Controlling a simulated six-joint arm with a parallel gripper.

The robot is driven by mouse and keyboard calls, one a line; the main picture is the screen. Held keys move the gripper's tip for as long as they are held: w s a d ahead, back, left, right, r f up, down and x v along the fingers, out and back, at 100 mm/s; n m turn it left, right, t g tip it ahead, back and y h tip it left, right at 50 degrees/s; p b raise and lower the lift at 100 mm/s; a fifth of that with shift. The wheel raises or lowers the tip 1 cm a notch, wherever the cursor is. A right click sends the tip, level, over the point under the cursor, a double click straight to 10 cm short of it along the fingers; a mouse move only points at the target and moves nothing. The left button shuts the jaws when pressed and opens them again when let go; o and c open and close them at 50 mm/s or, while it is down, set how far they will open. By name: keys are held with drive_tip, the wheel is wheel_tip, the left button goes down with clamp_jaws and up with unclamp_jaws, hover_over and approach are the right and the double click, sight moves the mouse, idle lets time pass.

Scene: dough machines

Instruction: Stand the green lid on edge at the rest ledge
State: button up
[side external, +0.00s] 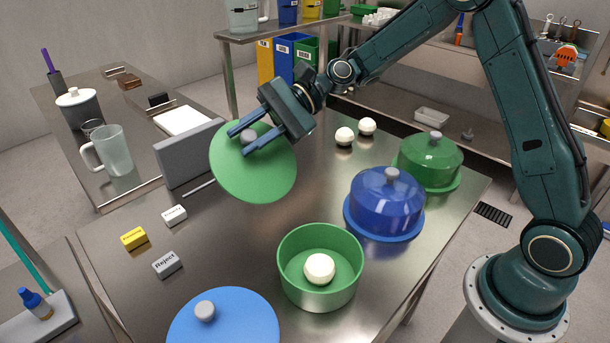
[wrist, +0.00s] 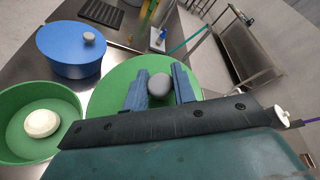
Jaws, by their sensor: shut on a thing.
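The green lid (side external: 252,175) is a round disc with a grey knob. My gripper (side external: 241,140) is shut on that knob and holds the lid in the air, steeply tilted, above the steel table. The lid (wrist: 112,88) also shows in the wrist view, with its knob between the two blue fingers (wrist: 159,88). A grey upright panel (side external: 188,152), apparently the rest ledge, stands behind and left of the lid, with a thin rod (side external: 198,188) at its foot. The lid overlaps the panel's right end in the side view. I cannot tell the gap between them.
An open green bowl (side external: 290,280) holds a dough ball (side external: 319,268). A blue-lidded pot (side external: 240,325) stands in front. A blue dome (side external: 387,200), a green dome (side external: 430,160) and two dough balls stand right. Small label blocks (side external: 167,264) lie left.

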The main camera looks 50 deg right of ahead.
drive_tip(key=w+f+n+t+y, duration=0.1)
drive_tip(key=w+f+n+t, duration=0.3)
drive_tip(key=w+f, duration=0.6)
drive_tip(key=shift+w+a+n+y, duration=0.2)
drive_tip(key=shift+n+y, duration=0.2)
drive_tip(key=shift+n, duration=0.4)
drive_tip(key=shift+w+f, duration=0.1)
drive_tip(key=shift+w, duration=0.15)
drive_tip(key=w+f, duration=0.1)
drive_tip(key=w, duration=1)
drive_tip(key=shift+w+f, duration=0.35)
idle(0.9)
drive_tip(key=shift+f, duration=0.3)
idle(0.7)
drive_tip(key=shift+w+m+h, duration=0.4)
drive_tip(key=shift+w+m, duration=0.3)
drive_tip(key=shift+w, duration=0.2)
